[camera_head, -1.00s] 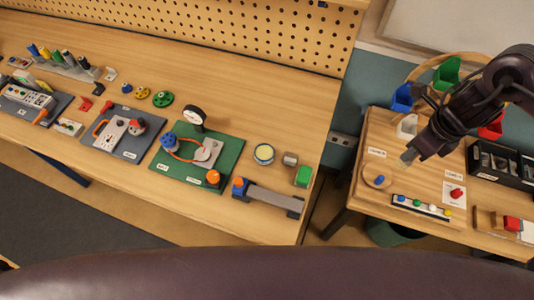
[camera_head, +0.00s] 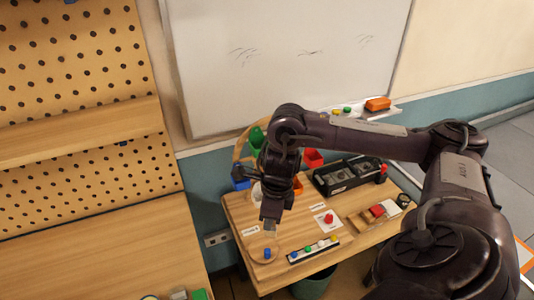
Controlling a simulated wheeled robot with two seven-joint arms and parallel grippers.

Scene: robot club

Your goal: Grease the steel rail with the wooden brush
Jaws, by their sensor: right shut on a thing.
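My right gripper (camera_head: 270,217) hangs fingers down above the left front part of the small wooden table. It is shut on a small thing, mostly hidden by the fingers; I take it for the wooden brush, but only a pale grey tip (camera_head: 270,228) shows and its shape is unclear. The tip is near a round wooden disc (camera_head: 256,259) with a blue knob (camera_head: 267,253); I cannot tell how high above. The steel rail is out of view below the frame. My left gripper is not in view.
The workbench (camera_head: 110,255) is at the lower left, with a green block (camera_head: 199,295) at its bottom edge. A floor gap separates it from the table. A strip of coloured knobs (camera_head: 314,249), a red knob (camera_head: 328,218) and a black bin (camera_head: 348,175) are on the table.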

